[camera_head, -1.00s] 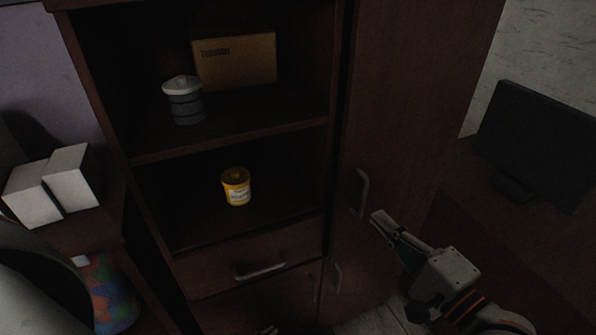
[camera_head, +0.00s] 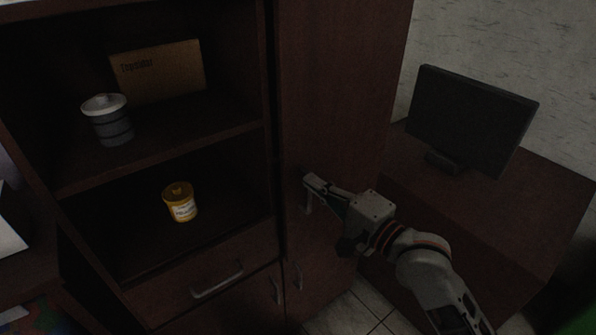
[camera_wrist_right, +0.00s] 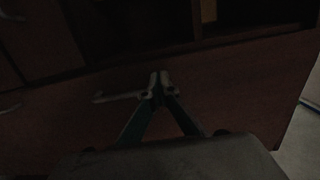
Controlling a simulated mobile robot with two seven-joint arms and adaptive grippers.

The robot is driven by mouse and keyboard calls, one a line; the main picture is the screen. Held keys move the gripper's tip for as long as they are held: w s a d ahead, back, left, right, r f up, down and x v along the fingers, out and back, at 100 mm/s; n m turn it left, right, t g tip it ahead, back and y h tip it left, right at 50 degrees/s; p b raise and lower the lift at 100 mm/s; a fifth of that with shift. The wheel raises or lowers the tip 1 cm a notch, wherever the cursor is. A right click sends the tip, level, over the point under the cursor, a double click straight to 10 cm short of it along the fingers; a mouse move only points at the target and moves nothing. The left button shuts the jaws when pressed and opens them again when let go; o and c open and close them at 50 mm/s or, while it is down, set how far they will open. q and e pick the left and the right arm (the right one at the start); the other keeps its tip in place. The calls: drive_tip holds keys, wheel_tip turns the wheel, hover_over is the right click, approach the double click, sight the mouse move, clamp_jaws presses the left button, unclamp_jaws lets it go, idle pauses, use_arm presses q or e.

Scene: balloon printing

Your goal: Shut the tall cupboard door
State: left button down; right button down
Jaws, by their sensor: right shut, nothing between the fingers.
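The tall cupboard door (camera_head: 340,90) is a dark reddish-brown panel to the right of the open shelves. It looks near flush with the cabinet front, with a dark line along its left edge; I cannot tell if it is fully shut. Its pale handle (camera_head: 308,203) is partly hidden behind my right gripper (camera_head: 313,183). The right gripper is shut and empty, its fingertips in front of the door by the handle. In the right wrist view, the fingertips (camera_wrist_right: 159,80) are together beside the handle (camera_wrist_right: 116,97); contact is unclear. My left gripper is out of view.
Open shelves hold a cardboard box (camera_head: 158,72), a grey lidded jar (camera_head: 108,120) and a yellow jar (camera_head: 181,203). A drawer (camera_head: 205,270) sits below. A black monitor (camera_head: 470,118) stands on a desk (camera_head: 540,200) at right. Tiled floor (camera_head: 350,312) shows between.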

sight(289, 164)
drive_tip(key=x, duration=0.4)
drive_tip(key=shift+w+a, duration=0.35)
drive_tip(key=shift+a, duration=0.05)
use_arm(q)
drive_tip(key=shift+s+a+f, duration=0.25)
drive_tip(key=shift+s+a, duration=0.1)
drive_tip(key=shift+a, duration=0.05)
use_arm(e)
drive_tip(key=shift+w, duration=0.1)
drive_tip(key=x, duration=0.3)
drive_tip(key=shift+w+a, duration=0.2)
drive_tip(key=shift+a, duration=0.15)
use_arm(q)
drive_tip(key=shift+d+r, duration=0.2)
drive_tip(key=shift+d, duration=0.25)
use_arm(e)
drive_tip(key=shift+r, duration=0.25)
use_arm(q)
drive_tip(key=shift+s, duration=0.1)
